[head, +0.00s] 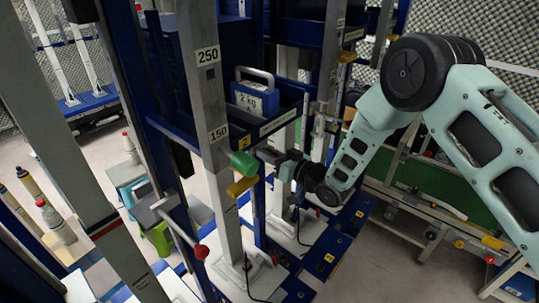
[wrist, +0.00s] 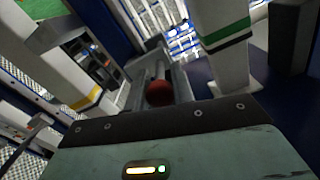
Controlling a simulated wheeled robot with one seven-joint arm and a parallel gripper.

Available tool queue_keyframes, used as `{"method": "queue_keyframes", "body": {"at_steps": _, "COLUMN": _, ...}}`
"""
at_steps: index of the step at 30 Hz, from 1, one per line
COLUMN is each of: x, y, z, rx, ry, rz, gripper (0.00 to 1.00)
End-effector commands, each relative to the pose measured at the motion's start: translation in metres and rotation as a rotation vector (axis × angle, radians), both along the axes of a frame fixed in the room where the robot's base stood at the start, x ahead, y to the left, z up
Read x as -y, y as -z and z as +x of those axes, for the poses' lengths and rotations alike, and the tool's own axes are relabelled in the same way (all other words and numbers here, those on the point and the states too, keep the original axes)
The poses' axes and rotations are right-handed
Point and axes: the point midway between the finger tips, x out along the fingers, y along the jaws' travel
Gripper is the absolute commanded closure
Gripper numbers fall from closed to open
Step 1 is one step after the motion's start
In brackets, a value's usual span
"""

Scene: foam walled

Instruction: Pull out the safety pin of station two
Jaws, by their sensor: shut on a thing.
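My gripper (head: 270,155) is at the side of a grey upright marked 150 and 250 (head: 207,70), just under the blue shelf. In the wrist view a dark red ball knob (wrist: 159,93) sits between the grey fingers of my gripper (wrist: 160,85), which are shut on it. I take it as the safety pin's knob; the pin's shaft and its hole are hidden. In the head view this knob is hidden. Another red knob (head: 201,252) on a rod stands free at the lower left. I cannot read which station it belongs to.
A 2 kg weight (head: 255,95) stands on the blue shelf above my gripper. Grey uprights crowd the left. A green-topped bench (head: 405,197) stands at the right.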

Motion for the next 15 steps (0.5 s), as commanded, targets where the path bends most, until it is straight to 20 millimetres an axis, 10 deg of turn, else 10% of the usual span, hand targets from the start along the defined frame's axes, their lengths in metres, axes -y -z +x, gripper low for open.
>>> {"method": "queue_keyframes", "body": {"at_steps": 15, "x": 0.069, "y": 0.001, "z": -0.053, "rx": 0.0, "ry": 0.002, "rz": -0.001, "gripper": 1.0}}
